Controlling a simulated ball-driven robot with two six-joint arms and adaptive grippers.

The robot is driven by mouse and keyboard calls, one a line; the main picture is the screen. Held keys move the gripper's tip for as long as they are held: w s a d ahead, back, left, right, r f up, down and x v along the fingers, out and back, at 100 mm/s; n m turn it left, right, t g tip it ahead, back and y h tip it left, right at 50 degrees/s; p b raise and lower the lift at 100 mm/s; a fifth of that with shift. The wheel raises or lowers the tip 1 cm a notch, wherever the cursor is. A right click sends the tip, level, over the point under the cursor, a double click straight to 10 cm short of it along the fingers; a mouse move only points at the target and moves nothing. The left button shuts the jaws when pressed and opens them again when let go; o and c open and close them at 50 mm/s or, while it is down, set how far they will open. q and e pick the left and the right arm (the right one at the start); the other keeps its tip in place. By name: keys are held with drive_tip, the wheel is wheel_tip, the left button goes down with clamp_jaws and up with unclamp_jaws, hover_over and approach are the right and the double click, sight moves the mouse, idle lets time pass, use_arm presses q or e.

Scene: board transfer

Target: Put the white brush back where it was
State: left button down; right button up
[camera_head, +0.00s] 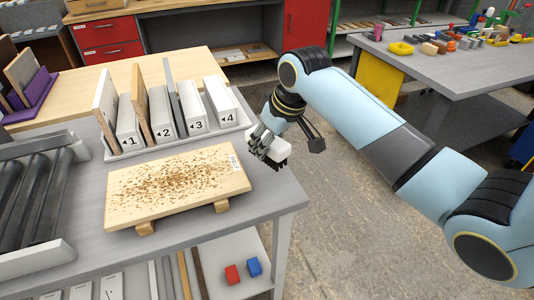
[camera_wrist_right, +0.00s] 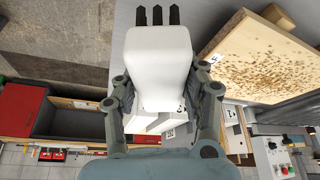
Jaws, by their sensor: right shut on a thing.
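The white brush (camera_head: 283,151) is held in my right gripper (camera_head: 268,148), just off the right edge of the grey table. In the right wrist view the white brush (camera_wrist_right: 158,65) fills the middle, its dark bristles at the top, with the fingers of my right gripper (camera_wrist_right: 166,98) shut on either side of it. Part of the brush is hidden by the fingers in the head view. My left gripper is not in view.
A wooden board (camera_head: 130,197) covered in brown crumbs lies on two wooden supports on the table (camera_head: 85,236), left of the gripper. Behind it a white rack (camera_head: 180,143) with slots marked 1 to 4 holds boards. Rollers (camera_head: 40,200) stand at the left.

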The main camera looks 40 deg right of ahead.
sight(268, 156)
drive_tip(key=shift+w+d+f, duration=0.2)
drive_tip(key=shift+f, duration=0.45)
wheel_tip(268, 156, down, 3)
drive_tip(key=shift+r, duration=0.2)
drive_tip(key=shift+f, duration=0.35)
drive_tip(key=o, duration=0.9)
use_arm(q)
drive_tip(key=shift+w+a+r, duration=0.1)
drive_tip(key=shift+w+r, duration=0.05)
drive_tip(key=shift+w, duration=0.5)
use_arm(e)
drive_tip(key=o, duration=0.3)
drive_tip(key=shift+o, duration=0.2)
